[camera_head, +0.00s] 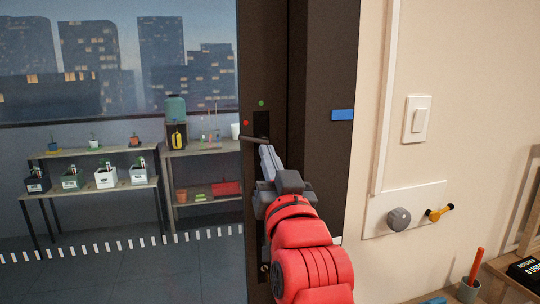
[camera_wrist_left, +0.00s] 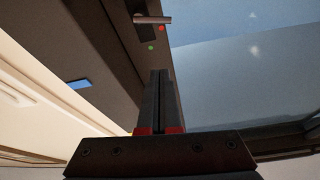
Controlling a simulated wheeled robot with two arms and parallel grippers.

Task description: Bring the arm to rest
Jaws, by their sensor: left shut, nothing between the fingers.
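My left arm is red and reaches up from the bottom of the head view toward a dark door frame. My left gripper (camera_head: 266,150) is shut and empty, its fingertips close to a dark door handle (camera_head: 254,140). In the left wrist view the shut fingers (camera_wrist_left: 159,75) point up toward the handle (camera_wrist_left: 152,19), with a visible gap between them. A red dot and a green dot sit on the frame near the handle. My right gripper does not show.
The dark door frame (camera_head: 320,75) stands directly by my left gripper. Behind the glass stand shelves (camera_head: 95,153) with pots and bins.

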